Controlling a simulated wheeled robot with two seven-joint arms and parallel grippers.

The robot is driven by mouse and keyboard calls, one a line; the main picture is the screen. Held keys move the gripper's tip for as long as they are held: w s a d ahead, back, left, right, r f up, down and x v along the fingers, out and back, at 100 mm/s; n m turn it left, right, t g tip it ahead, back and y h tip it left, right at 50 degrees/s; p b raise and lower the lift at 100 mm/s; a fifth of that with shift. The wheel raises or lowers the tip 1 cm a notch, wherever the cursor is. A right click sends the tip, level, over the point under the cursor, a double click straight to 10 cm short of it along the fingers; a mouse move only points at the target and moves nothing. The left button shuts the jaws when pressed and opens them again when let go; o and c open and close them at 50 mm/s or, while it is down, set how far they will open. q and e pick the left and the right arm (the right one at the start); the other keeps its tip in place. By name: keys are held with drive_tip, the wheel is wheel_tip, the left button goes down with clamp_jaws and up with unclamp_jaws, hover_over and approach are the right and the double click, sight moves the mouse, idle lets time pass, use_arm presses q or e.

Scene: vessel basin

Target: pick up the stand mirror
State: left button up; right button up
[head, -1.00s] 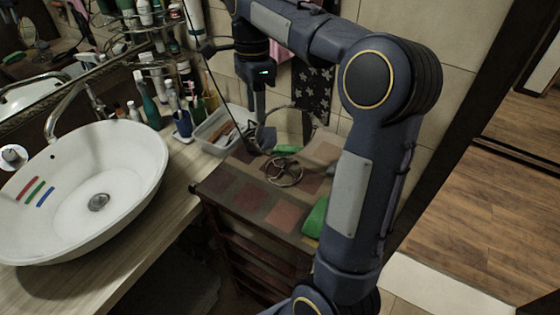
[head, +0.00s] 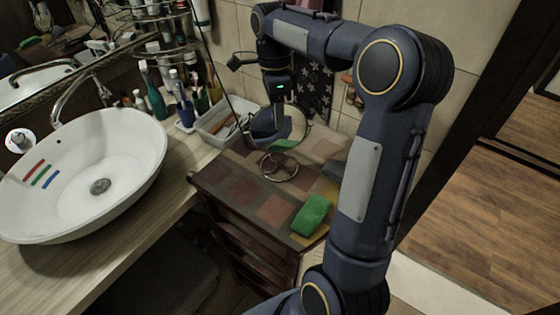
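The stand mirror (head: 297,124) stands upright on the brown tiled cabinet top, with a round face and a dark, openwork round base (head: 279,167). Its glass shows a small green reflection. My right gripper (head: 268,131) points down at the left part of the mirror's round face and covers that part from view. The fingers are dark and overlap the mirror, so I cannot tell if they touch it or how far apart they are. My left gripper is not in view.
A green block (head: 311,215) lies near the front right of the cabinet top. A clear bin (head: 222,124) with small items stands left of the mirror. Several bottles and a white basin (head: 95,175) are further left. The front left of the cabinet top is clear.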

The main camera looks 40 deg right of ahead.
drive_tip(key=shift+x, duration=0.9)
drive_tip(key=shift+c, duration=0.2)
clamp_jaws()
drive_tip(key=shift+r, duration=0.1)
